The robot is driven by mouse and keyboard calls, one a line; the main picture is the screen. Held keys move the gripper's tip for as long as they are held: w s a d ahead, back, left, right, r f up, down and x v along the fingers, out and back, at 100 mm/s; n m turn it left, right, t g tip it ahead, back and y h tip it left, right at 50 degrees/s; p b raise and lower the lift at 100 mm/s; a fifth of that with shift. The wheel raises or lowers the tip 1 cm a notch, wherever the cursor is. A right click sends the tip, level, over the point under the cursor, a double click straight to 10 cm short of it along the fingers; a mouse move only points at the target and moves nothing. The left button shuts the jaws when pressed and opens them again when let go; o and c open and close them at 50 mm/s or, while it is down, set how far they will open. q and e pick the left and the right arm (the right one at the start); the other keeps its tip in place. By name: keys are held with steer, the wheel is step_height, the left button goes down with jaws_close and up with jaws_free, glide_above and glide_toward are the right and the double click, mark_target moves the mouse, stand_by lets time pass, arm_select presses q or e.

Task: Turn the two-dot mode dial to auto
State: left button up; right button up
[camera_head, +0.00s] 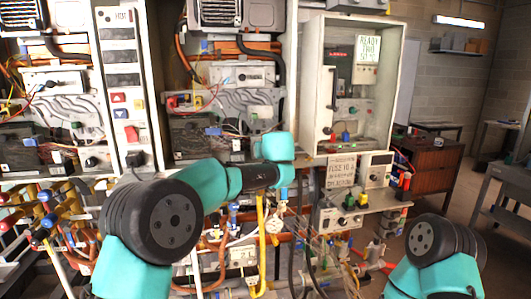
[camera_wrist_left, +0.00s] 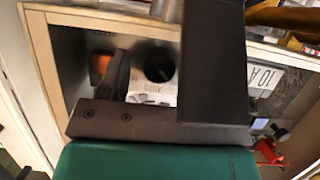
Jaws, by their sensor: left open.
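In the left wrist view my left gripper (camera_wrist_left: 165,68) is open, its two dark fingers on either side of a black round knob (camera_wrist_left: 158,66). The knob sits on a pale plate with small lettering too blurred to read, and I cannot tell whether the fingers touch it. No two-dot marking is legible, so I cannot tell if this is the mode dial. In the head view my left arm reaches in from the left to the middle, and its fingers are not clearly visible. My right arm shows at the lower right; its gripper is out of view.
A yellow pipe (camera_head: 261,235) and several hoses crowd the area below my left wrist. A wooden cabinet (camera_head: 440,170) stands at right.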

arm_select(q)
steer(key=shift+w+f, duration=0.1)
steer(key=shift+w, duration=0.1)
steer(key=c, duration=0.9)
steer(key=m+y, duration=0.2)
steer(key=m, duration=0.1)
steer(key=shift+d, duration=0.1)
steer(key=shift+m+y, duration=1.1)
steer(key=shift+m, duration=0.5)
